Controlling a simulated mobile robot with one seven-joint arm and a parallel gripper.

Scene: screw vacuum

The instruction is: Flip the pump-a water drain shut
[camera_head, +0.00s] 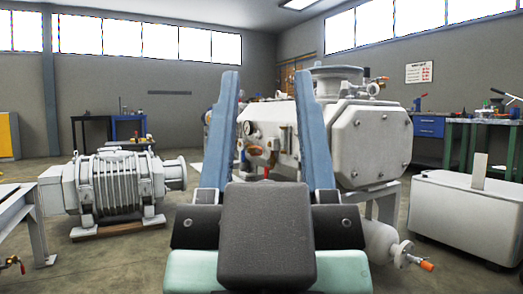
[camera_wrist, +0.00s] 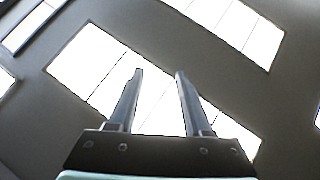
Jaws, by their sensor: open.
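My gripper (camera_head: 265,82) stands in the middle of the head view with its two long blue-grey fingers pointing up, apart and with nothing between them. In the wrist view my gripper (camera_wrist: 159,73) is also open and empty against bright windows. A large white pump (camera_head: 372,143) stands beyond it, partly hidden by the right finger. A valve with an orange handle (camera_head: 426,266) sticks out low at the pump's right front, well apart from my gripper. An orange-brown fitting (camera_head: 264,156) shows between the fingers. I cannot tell which of these is the pump-a water drain.
A ribbed grey-white machine (camera_head: 115,187) sits on a wooden pallet at the left. A white box (camera_head: 466,222) stands on the floor at the right. A white bench (camera_head: 18,205) with a small valve (camera_head: 12,263) is at the left edge. Open floor (camera_head: 125,265) lies between.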

